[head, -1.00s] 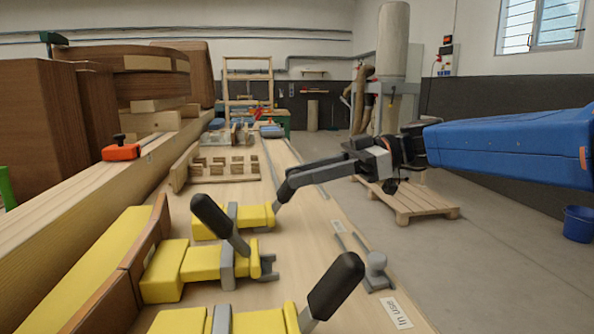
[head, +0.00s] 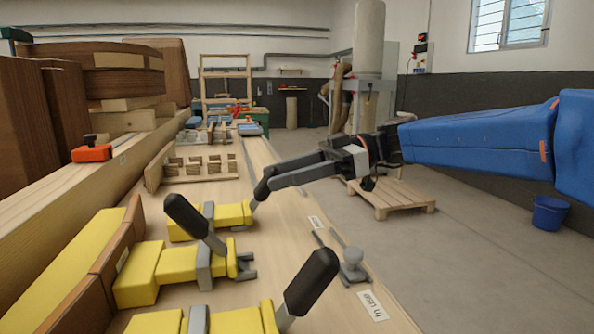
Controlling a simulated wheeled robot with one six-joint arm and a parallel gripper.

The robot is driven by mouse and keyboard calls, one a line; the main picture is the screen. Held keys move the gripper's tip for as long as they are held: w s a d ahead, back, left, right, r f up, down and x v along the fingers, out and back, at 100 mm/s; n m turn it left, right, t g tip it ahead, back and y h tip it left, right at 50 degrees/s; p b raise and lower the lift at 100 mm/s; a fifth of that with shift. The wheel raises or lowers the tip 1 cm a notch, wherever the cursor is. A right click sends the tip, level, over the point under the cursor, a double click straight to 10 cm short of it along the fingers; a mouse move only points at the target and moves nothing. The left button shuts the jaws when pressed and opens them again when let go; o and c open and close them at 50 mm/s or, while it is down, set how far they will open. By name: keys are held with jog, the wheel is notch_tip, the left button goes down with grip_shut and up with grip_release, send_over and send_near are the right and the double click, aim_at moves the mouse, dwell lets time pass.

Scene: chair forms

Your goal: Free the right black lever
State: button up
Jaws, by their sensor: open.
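Three yellow clamps lie in a row on the wooden bench, each with a black-handled lever. The near lever (head: 311,281) leans up to the right from the near clamp (head: 240,321). The middle lever (head: 190,218) leans up to the left over the middle clamp (head: 175,266). The far lever (head: 262,189) leans up to the right at the right end of the far clamp (head: 232,214). My gripper (head: 268,183) is open, with its long dark fingers reaching left to the far lever's handle. I cannot tell whether the fingers touch it.
A curved brown wooden piece (head: 105,262) runs along the clamps' left side. A grey knob (head: 352,262) and an "In use" label (head: 372,305) sit near the bench's right edge. A notched wooden rack (head: 200,168) stands farther back. A pallet (head: 393,196) lies on the floor at right.

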jog(key=v, duration=1.7)
jog(key=shift+d, duration=0.15)
jog(key=shift+r, duration=0.15)
